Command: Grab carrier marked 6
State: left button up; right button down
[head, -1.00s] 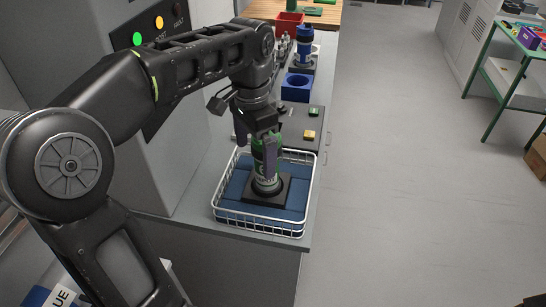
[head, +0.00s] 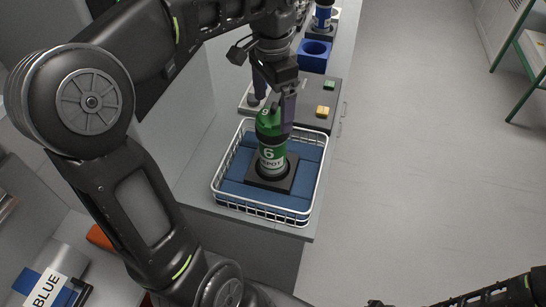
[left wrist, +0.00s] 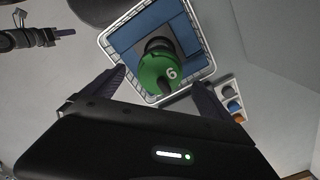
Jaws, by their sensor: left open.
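The carrier marked 6 (head: 272,153) has a green cap and a white 6 on its green band. It stands upright in a dark square holder (head: 257,182) in a white wire basket (head: 216,187) with blue padding. My left gripper (head: 274,98) is open above the carrier, one finger overlapping the cap's edge in the head view. In the left wrist view the green cap (left wrist: 162,74) shows between and beyond the open fingers (left wrist: 158,92); I see no grip on it. My right arm enters at the head view's lower right; its jaw state is unclear.
The basket sits at the counter's near end. Open floor lies to the right.

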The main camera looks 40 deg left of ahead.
aim_at(273, 150)
pick_arm(q)
notch_tip(273, 150, down, 2)
jog(key=shift+f+b, duration=0.1)
jog(key=shift+b, duration=0.4)
notch_tip(273, 150, down, 5)
jog(key=shift+p, duration=0.75)
jog(key=shift+c, duration=0.5)
grip_shut()
dwell(0.3)
